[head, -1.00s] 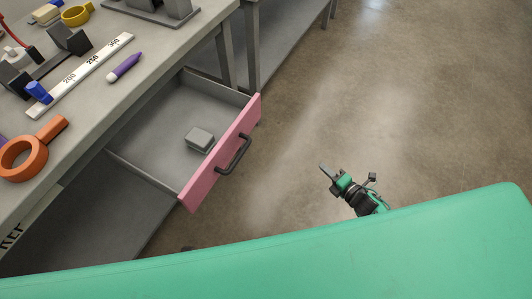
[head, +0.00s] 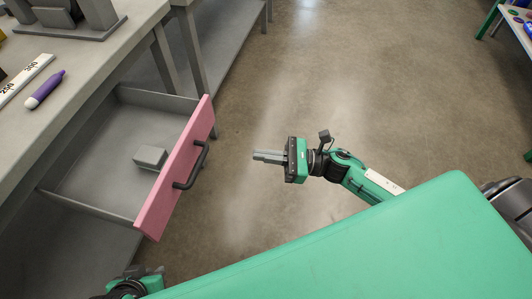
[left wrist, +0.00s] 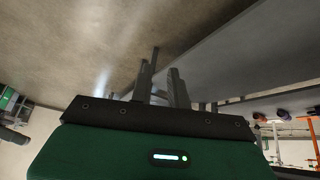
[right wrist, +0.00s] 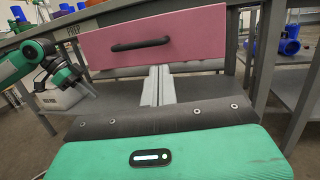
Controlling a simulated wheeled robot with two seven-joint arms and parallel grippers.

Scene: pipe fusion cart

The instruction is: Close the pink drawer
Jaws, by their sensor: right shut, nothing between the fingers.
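The pink drawer (head: 172,178) is pulled well out from under the grey bench, with a dark bar handle (head: 193,166) on its front. A small grey block (head: 150,157) lies inside. My right gripper (head: 256,156) is shut and empty. It points at the drawer front from the right, apart from it. In the right wrist view the pink front (right wrist: 200,32) is straight ahead of the closed fingers (right wrist: 158,82). My left gripper is partly in view at the bottom left of the head view. Its fingers (left wrist: 163,72) are apart and empty in the left wrist view.
A bench leg (head: 165,60) stands beyond the drawer. The floor (head: 340,90) right of the drawer is clear.

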